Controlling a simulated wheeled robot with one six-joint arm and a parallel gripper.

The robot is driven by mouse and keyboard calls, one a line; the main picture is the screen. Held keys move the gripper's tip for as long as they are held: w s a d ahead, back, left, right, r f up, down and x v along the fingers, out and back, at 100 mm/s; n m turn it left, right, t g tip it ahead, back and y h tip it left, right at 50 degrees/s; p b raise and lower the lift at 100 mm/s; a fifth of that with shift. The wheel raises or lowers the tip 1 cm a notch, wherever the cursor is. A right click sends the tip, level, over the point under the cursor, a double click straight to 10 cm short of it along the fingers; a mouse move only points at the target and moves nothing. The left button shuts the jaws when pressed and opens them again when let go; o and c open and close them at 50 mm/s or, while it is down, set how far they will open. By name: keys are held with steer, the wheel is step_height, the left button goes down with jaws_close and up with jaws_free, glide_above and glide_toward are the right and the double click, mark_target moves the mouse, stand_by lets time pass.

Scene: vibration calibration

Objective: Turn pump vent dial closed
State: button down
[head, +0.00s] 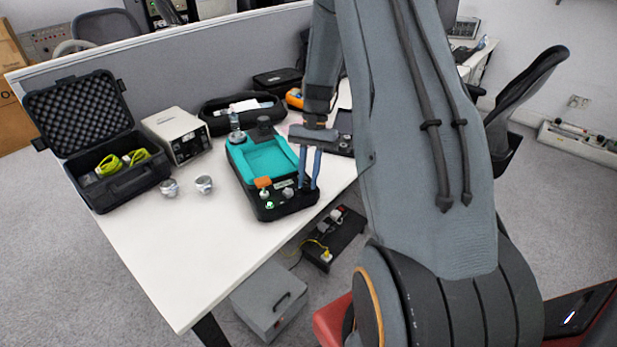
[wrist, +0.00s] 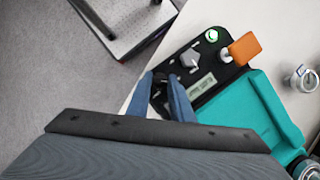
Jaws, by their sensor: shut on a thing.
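The pump unit (head: 236,166) is a black case with a teal top tray, lying on the white table. Its near end has a control panel with a small display (wrist: 203,85), a grey pointer knob (wrist: 190,59), a green-ringed button (wrist: 212,36) and an orange tab (wrist: 244,48). My gripper (head: 309,187) points down at the panel's right corner; it also shows in the wrist view (wrist: 161,78). Its blue fingers are shut on a dark dial, the vent dial (wrist: 159,98), which they mostly hide. The dial's marking cannot be read.
Two silver sensors (head: 187,187) stand left of the pump, near an open black case (head: 122,176) and a beige instrument (head: 178,135). A black pouch (head: 243,112) lies behind. The near-left tabletop (head: 195,250) is clear. The table's front edge is close to the gripper.

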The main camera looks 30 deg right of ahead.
steer(key=c, duration=1.6)
jaws_free()
steer(key=shift+b+v, duration=0.95)
steer(key=shift+v, duration=2.95)
steer(key=s+a+r+n+t+h, duration=0.1)
steer(key=s+a+n, duration=0.2)
steer(key=s+a, duration=0.2)
steer(key=s+a+r+n+t+h, duration=0.1)
steer(key=s+a+n, duration=0.2)
steer(key=s+a, duration=0.3)
steer(key=s+a+r+n+t+h, duration=0.1)
steer(key=s+a+n, duration=0.2)
steer(key=s+a, duration=0.3)
steer(key=shift+s+a+r+t, duration=0.15)
steer(key=shift+s+t, duration=0.25)
steer(key=shift+s, duration=0.3)
